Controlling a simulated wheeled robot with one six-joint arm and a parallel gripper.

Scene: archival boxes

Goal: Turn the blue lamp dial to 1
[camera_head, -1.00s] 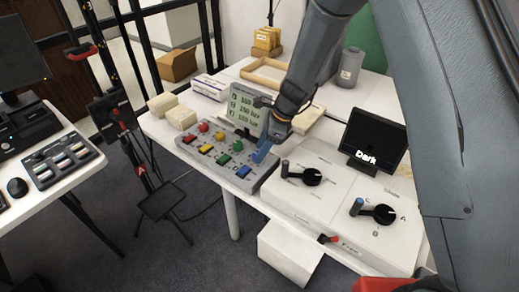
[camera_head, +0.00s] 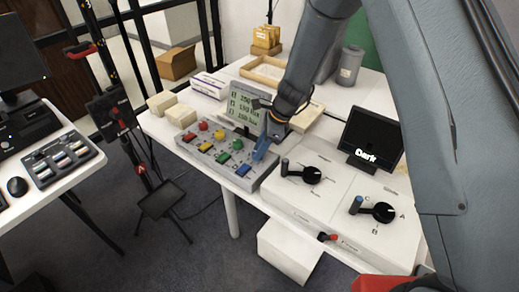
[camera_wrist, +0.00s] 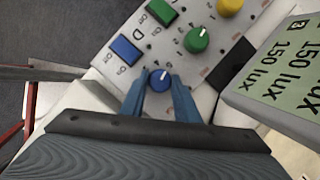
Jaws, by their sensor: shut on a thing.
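The blue lamp dial (camera_wrist: 160,79) is a round knob with a white pointer line on the grey control panel (camera_head: 205,160). Its pointer tilts up and slightly right in the wrist view; the small marks around it are hard to read. My gripper (camera_wrist: 160,88) has its blue fingers shut on the dial, one on each side. In the head view my gripper (camera_head: 261,150) reaches down at the panel's right end and hides the dial. A blue square button (camera_wrist: 126,51) sits beside the dial, and a green dial (camera_wrist: 198,40) lies beyond it.
A lux display (camera_head: 246,108) stands behind the panel; its visible wrist-view lines read 150 lux. A white unit with black dials (camera_head: 312,175) stands right of my gripper. A dark screen (camera_head: 373,140) stands behind it. Red, yellow and green controls fill the panel's left.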

